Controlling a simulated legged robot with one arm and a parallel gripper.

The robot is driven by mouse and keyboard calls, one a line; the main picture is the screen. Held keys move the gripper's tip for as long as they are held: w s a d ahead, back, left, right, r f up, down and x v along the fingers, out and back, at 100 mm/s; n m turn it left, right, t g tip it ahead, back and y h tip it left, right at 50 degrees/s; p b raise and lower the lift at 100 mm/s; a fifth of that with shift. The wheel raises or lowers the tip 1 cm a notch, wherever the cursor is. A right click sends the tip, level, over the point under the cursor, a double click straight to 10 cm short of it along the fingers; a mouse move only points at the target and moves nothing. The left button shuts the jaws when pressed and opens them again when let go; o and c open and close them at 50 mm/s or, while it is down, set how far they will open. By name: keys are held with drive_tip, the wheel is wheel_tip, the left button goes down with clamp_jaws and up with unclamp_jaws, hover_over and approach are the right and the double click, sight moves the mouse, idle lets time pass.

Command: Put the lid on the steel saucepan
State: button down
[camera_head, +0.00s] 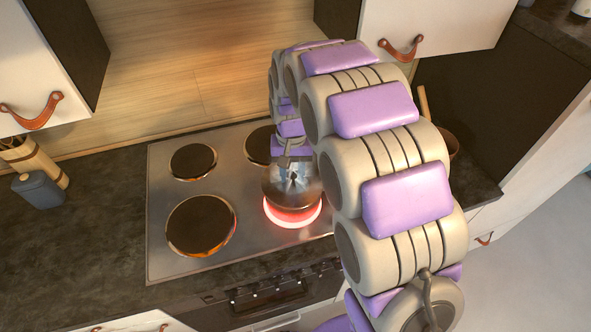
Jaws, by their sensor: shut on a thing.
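The steel saucepan (291,200) stands on the glowing red front right burner of the hob. My arm arches over from the right and comes down behind it. My gripper (290,160) is small in view, directly above the saucepan, and is shut on what looks like the lid (292,176), a shiny steel surface. The lid and the pan overlap in this view, so I cannot tell whether the lid touches the rim or hangs just above it. The fingertips are partly hidden by my wrist.
The steel hob (165,257) has other burners: front left (201,224), back left (193,161) and back right (258,146). A grey-blue container (40,190) stands on the dark counter at left. A brown pot with a wooden handle (424,103) is partly hidden behind my arm. Wall cupboards (435,35) hang above.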

drive_tip(key=shift+a, duration=0.1)
drive_tip(key=shift+d+f, duration=0.15)
drive_tip(key=shift+d, duration=0.2)
drive_tip(key=shift+a+f, duration=0.2)
drive_tip(key=shift+a, duration=0.7)
drive_tip(key=shift+d+p, duration=0.3)
drive_tip(key=shift+d, duration=0.1)
drive_tip(key=shift+a, duration=0.2)
drive_tip(key=c, duration=0.7)
unclamp_jaws()
drive_tip(key=shift+d, duration=0.15)
drive_tip(key=shift+o, duration=0.2)
drive_tip(key=shift+r, duration=0.1)
